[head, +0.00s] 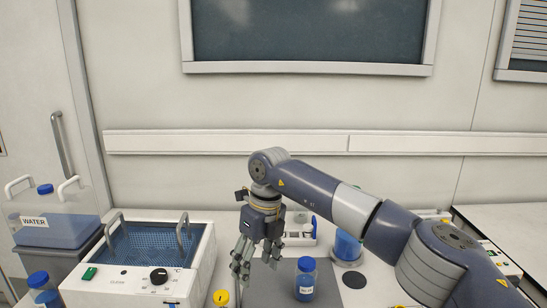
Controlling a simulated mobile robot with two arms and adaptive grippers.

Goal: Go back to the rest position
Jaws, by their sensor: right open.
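My right arm reaches in from the right. Its right gripper (256,262) hangs pointing down over the bench, between the white bath and a blue-capped bottle. The fingers look apart, with nothing seen between them. The blue-capped bottle (305,281) stands upright on a dark grey mat, just right of the gripper and apart from it. My left gripper does not show.
A white bath (190,290) with a blue mesh basket (148,247) stands at the left. A water container (52,217) is beyond it. A blue container (348,246) stands behind my right forearm. A yellow cap (221,297) shows at the front edge.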

